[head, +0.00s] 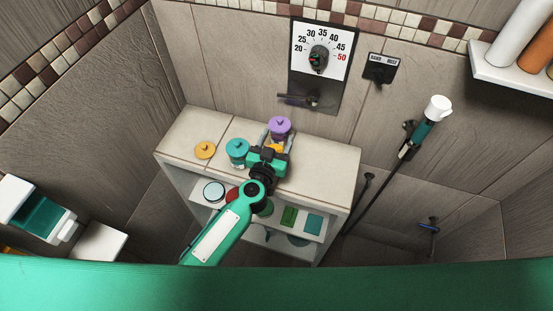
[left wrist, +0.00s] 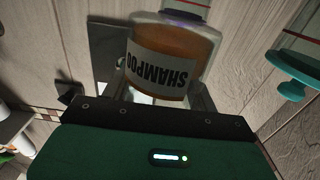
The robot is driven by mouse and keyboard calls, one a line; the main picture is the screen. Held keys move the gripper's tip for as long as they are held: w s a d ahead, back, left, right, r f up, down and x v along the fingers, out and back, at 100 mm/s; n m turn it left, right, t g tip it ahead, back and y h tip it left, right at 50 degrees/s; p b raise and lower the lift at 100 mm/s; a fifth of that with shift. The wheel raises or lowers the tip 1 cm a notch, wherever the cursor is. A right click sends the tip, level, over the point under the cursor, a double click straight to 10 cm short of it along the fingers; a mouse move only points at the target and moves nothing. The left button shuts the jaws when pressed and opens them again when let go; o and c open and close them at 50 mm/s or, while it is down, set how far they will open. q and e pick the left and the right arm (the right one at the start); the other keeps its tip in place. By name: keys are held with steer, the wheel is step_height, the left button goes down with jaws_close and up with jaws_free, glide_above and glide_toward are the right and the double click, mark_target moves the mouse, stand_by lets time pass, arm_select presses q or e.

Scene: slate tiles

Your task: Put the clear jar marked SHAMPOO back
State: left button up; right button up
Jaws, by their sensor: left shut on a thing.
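The clear jar marked SHAMPOO (left wrist: 170,65) has amber contents, and its label reads upside down in the left wrist view. In the head view its purple lid (head: 279,124) shows just beyond my left gripper (head: 274,145). My left gripper is shut around the jar's body; its fingers also show in the left wrist view (left wrist: 160,98). The jar is over the back of the tiled shelf top (head: 325,168); I cannot tell whether its base touches. My right gripper is not in view.
A teal-lidded jar (head: 237,150) stands close left of my gripper, with a yellow lid (head: 204,150) farther left. Open shelves below hold several items, including a green block (head: 289,216). A dial panel (head: 320,50) with a tap (head: 300,99) is behind. The shelf top's right part is clear.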

mark_target(278, 144)
arm_select(q)
steer(key=shift+f+b, duration=0.85)
steer(key=shift+f, duration=0.75)
step_height(278, 144, down, 3)
steer(key=shift+f+b, duration=0.15)
steer(key=shift+b, duration=1.1)
steer(key=shift+f, duration=0.4)
steer(key=shift+f+b, duration=0.2)
steer(key=shift+b, duration=0.1)
steer(key=o, duration=1.2)
steer(key=shift+c, duration=0.2)
